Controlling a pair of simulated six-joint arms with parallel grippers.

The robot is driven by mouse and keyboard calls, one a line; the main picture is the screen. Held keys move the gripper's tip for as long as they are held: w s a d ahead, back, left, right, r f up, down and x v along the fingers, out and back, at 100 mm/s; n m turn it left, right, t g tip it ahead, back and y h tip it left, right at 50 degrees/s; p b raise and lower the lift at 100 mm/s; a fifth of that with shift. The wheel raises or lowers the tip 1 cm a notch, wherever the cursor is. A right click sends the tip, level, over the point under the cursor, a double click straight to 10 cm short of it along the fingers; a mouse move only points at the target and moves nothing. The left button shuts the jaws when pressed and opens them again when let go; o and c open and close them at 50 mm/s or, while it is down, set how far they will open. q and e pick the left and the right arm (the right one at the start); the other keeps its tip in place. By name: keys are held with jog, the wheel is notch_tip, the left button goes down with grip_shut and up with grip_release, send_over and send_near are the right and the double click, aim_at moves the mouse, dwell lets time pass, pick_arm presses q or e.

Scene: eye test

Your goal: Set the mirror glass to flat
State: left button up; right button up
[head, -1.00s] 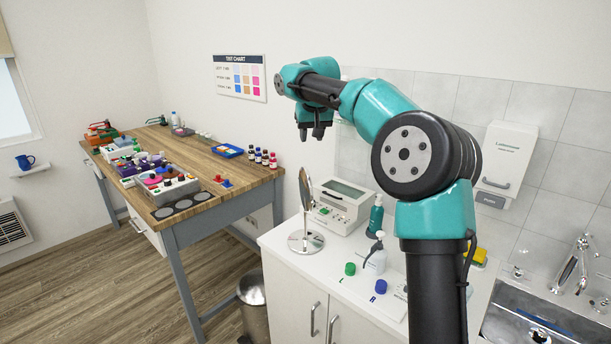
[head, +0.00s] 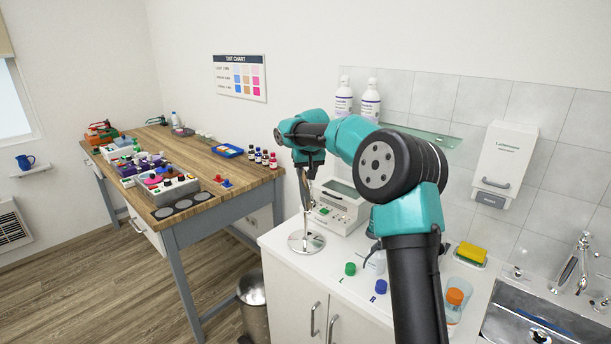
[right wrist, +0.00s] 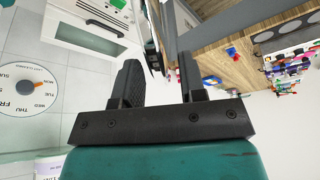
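The round table mirror stands on the white cabinet top in the head view. Its chrome base (head: 306,243) is flat on the surface. Its glass (head: 305,192) stands upright on the stem and shows almost edge-on, its top close under my right gripper (head: 309,163). The right gripper points down, and its fingers are apart. In the right wrist view my right gripper (right wrist: 159,72) is open, with a gap between the fingers. A thin dark edge shows in that gap; I cannot tell whether it is the mirror's rim or whether anything touches. My left gripper is not in view.
A white device (head: 340,207) stands close behind the mirror. Green (head: 350,268) and blue (head: 381,286) caps lie in front. Bottles (head: 370,100) stand on a glass shelf (head: 428,137). The sink (head: 545,325) is at right, the wooden bench (head: 225,172) at left.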

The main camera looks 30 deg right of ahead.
jog(key=shift+x, duration=1.2)
jog(key=shift+c, duration=0.5)
grip_shut()
